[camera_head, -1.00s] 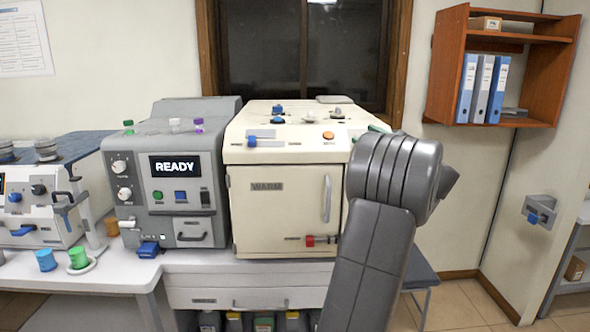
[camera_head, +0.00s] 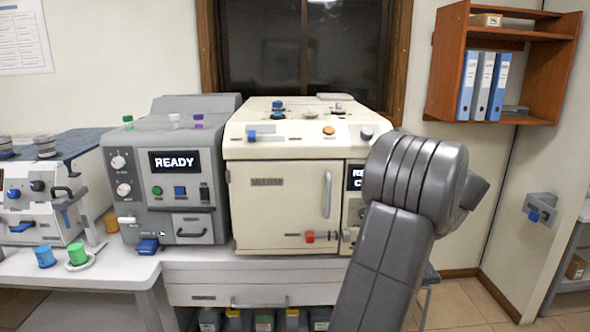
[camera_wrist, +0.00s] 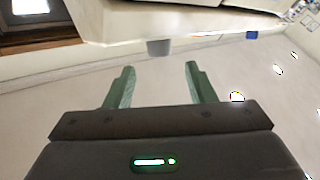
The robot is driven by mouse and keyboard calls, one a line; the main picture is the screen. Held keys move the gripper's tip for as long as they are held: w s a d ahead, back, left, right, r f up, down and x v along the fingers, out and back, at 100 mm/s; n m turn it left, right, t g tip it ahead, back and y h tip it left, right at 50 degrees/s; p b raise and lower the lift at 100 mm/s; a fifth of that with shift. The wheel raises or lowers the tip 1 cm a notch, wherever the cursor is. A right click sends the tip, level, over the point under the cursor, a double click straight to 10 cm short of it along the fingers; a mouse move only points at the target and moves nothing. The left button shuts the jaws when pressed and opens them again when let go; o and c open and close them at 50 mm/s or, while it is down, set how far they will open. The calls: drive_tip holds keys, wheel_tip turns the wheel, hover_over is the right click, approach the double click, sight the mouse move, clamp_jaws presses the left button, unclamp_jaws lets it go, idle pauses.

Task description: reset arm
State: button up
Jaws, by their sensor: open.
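My arm stands at the right of the head view, in front of the right end of the cream machine (camera_head: 275,205). The gripper end of the arm is out of sight there. In the wrist view my gripper (camera_wrist: 160,88) is open. Its two green fingers are apart with nothing between them. A pale wall lies beyond the fingertips, and a cream-coloured body with a short grey stub (camera_wrist: 158,47) shows above them.
A grey machine (camera_head: 182,215) reading READY stands left of the cream one, on a white bench (camera_head: 115,270). A blue cup (camera_head: 44,257) and a green cup (camera_head: 77,254) stand at the left. A wooden shelf (camera_head: 437,85) with binders hangs at the right.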

sight(367, 128)
drive_tip(key=p+x, duration=0.1)
drive_tip(key=x, duration=0.6)
drive_tip(key=shift+w+a+f+m+h, duration=0.15)
drive_tip(key=shift+w+a+m+h, duration=0.1)
drive_tip(key=shift+w+m+h, duration=0.05)
drive_tip(key=m+t+h+b, duration=0.2)
drive_tip(key=m+t+h, duration=0.1)
drive_tip(key=shift+s+t, duration=0.15)
drive_tip(key=shift+t, duration=0.15)
drive_tip(key=m+t+h, duration=0.1)
drive_tip(key=m+h, duration=0.1)
drive_tip(key=m+t+h, duration=0.1)
drive_tip(key=m+h, duration=0.2)
drive_tip(key=shift+t+h, duration=0.3)
drive_tip(key=shift+r+m+t+h+p, duration=0.2)
drive_tip(key=shift+m+h+p, duration=0.15)
drive_tip(key=shift+m+h, duration=0.75)
drive_tip(key=shift+r+m+t+h+p, duration=0.15)
drive_tip(key=shift+m+h+p, duration=0.15)
drive_tip(key=shift+m+h, duration=0.75)
drive_tip(key=shift+m+h+p, duration=0.45)
drive_tip(key=shift+h+p, duration=0.15)
drive_tip(key=shift+h, duration=0.35)
drive_tip(key=m+h+p, duration=0.2)
drive_tip(key=h+p, duration=0.1)
drive_tip(key=shift+d, duration=0.1)
drive_tip(key=b+v, duration=0.4)
drive_tip(key=v, duration=0.7)
drive_tip(key=shift+s+b, duration=0.15)
drive_tip(key=shift+b, duration=0.15)
